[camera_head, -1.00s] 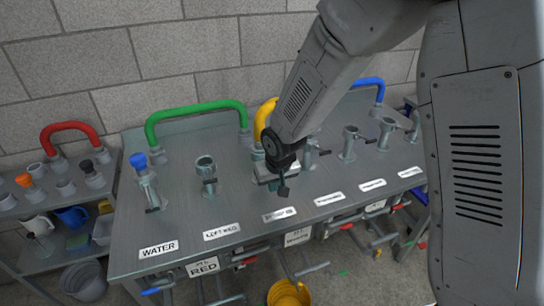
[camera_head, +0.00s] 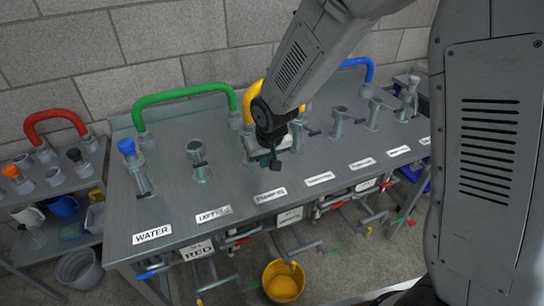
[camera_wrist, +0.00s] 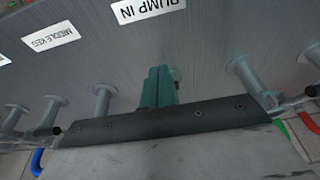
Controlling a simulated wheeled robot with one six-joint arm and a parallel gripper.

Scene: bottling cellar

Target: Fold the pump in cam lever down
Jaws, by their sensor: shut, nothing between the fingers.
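The third label from the left (camera_head: 270,194) on the bench reads PUMP IN in the wrist view (camera_wrist: 148,8), where it appears upside down. My gripper (camera_head: 270,160) is over the bench just behind this label. Its teal fingers (camera_wrist: 159,80) are together and hold nothing. The pump in fitting is mostly hidden behind my gripper in the head view. In the wrist view a small rounded piece (camera_wrist: 177,75) shows beside the fingers. I cannot tell whether it is the cam lever, whether it touches the fingers, or how the lever stands.
The left keg fitting (camera_head: 199,162) and blue-topped water fitting (camera_head: 138,168) stand left; more fittings (camera_head: 338,122) stand close on the right. Green (camera_head: 184,96) and yellow (camera_head: 250,100) hoses arch behind. A yellow bucket (camera_head: 283,282) is on the floor in front.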

